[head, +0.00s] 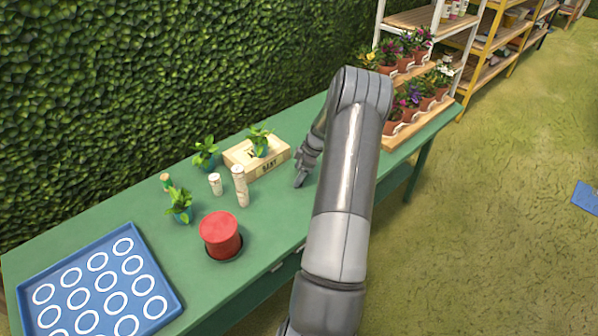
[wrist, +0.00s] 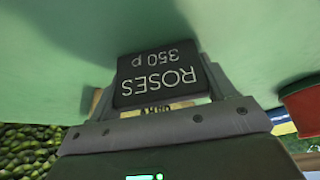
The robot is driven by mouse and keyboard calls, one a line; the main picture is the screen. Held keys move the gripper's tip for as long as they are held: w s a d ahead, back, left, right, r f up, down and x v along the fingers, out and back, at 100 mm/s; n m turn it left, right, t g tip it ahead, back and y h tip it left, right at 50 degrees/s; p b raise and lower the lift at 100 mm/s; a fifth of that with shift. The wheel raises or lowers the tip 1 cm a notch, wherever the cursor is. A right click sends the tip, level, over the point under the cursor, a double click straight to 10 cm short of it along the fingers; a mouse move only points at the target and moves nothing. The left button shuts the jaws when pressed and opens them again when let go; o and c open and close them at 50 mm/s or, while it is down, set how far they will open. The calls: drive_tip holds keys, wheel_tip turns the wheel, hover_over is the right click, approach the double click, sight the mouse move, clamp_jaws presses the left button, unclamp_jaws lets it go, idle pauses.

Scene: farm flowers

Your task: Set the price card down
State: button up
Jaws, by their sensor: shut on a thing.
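The price card (wrist: 157,76) is a small black plate with white lettering, "ROSES 350 p", seen upside down in the wrist view. My gripper (head: 301,178) is shut on it and is over the green table (head: 285,222), to the right of the wooden box.
A wooden box (head: 271,165) with a plant stands left of my gripper. Potted flowers (head: 437,84) stand at the right end. Bare tabletop lies beside my gripper.

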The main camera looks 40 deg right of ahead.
drive_tip(key=shift+f, duration=0.1)
drive_tip(key=o, duration=1)
drive_tip(key=v, duration=1.2)
drive_tip(key=shift+r, duration=0.2)
drive_tip(key=s+a+r+m+h, duration=0.1)
drive_tip(key=a+r+m, duration=0.1)
drive_tip(key=a+r, duration=0.9)
drive_tip(key=a+r+m+h, duration=0.15)
drive_tip(key=a+r, duration=0.55)
drive_tip(key=a, duration=0.7)
drive_tip(key=s+a+r+m, duration=0.1)
drive_tip(key=s+a, duration=0.5)
drive_tip(key=s+a+r+m+t, duration=0.1)
drive_tip(key=s+a+r+m, duration=0.1)
drive_tip(key=s+a, duration=0.4)
drive_tip(key=s+a+r+m+t, duration=0.1)
drive_tip(key=s+a+r+m, duration=0.1)
drive_tip(key=s+a, duration=0.5)
drive_tip(key=shift+s+a+m+h, duration=0.1)
drive_tip(key=shift+s+m+h, duration=0.2)
drive_tip(key=shift+s, duration=0.35)
